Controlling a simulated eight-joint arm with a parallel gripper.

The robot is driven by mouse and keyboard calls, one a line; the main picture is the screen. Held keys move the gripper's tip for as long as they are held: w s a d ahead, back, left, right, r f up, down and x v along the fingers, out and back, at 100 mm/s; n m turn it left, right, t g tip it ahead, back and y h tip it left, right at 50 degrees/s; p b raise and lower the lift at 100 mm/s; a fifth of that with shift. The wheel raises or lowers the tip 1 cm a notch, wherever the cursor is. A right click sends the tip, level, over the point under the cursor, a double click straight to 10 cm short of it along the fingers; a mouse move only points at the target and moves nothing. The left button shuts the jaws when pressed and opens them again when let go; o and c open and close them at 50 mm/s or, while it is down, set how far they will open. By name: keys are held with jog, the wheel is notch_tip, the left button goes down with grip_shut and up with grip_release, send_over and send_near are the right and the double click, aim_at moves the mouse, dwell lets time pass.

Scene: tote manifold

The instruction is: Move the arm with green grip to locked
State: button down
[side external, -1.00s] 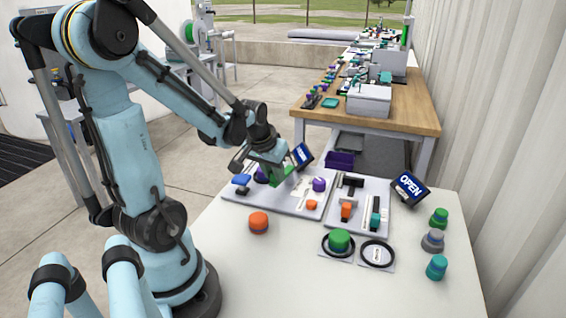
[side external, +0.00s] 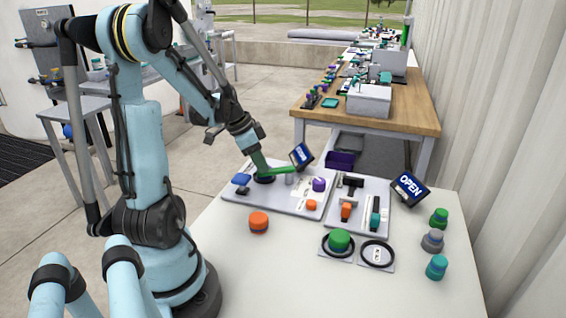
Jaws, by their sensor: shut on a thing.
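The arm with the green grip (side external: 282,171) is on the left grey panel (side external: 231,199), a green bar stretched roughly sideways above a dark round base (side external: 264,180). My gripper (side external: 261,167) points down at the bar's left end and is shut on the green grip; the fingers partly hide the contact. A blue sign (side external: 302,156) stands tilted behind the panel; its lettering is too small to read. I cannot make out a locked mark.
The same panel carries a blue handle (side external: 241,180), a purple knob (side external: 319,184) and an orange knob (side external: 311,205). The right panel has an orange slider (side external: 346,211) and an OPEN sign (side external: 411,190). An orange knob (side external: 259,222) stands in front.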

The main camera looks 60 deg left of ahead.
jog(key=a+m, duration=0.1)
jog(key=w+a+m+h, duration=0.1)
jog(key=m, duration=0.1)
jog(key=shift+a+m+g, duration=0.3)
jog(key=shift+g, duration=0.1)
jog(key=shift+w+a+m+g+h, duration=0.15)
jog(key=shift+w+a+m+h, duration=0.25)
jog(key=shift+m, duration=0.4)
jog(key=shift+w+a+m+g+h, duration=0.15)
jog(key=shift+w+a+m+h, duration=0.2)
jog(key=shift+m, duration=0.45)
jog(key=shift+a, duration=0.15)
jog(key=c, duration=1)
grip_release()
jog(key=shift+o, duration=0.2)
jog(key=shift+s+r, duration=0.1)
jog(key=v, duration=1.2)
